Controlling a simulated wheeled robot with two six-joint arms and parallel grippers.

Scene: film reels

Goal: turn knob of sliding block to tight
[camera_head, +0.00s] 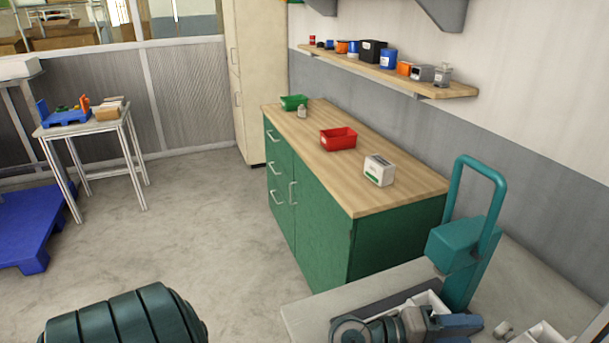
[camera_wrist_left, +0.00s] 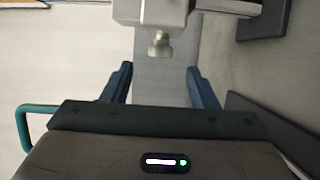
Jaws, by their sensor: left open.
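In the left wrist view, the sliding block (camera_wrist_left: 150,12) is a grey metal body at the top centre. Its small round knob (camera_wrist_left: 160,45) sticks out from it toward my left gripper (camera_wrist_left: 158,78). The two blue fingers are open and apart, one on each side of the line to the knob, with nothing between them. The knob appears just beyond the fingertips. In the head view, only the bottom edge shows the crowded work area, and I cannot pick out the knob there. My right gripper is not in view.
A teal upright with a looped handle (camera_head: 480,185) rises from the grey bench (camera_head: 330,303). Beyond stands a green cabinet with a wooden top (camera_head: 320,115), carrying a red bin (camera_head: 338,140), a green bin (camera_head: 294,103) and a white box (camera_head: 379,171).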

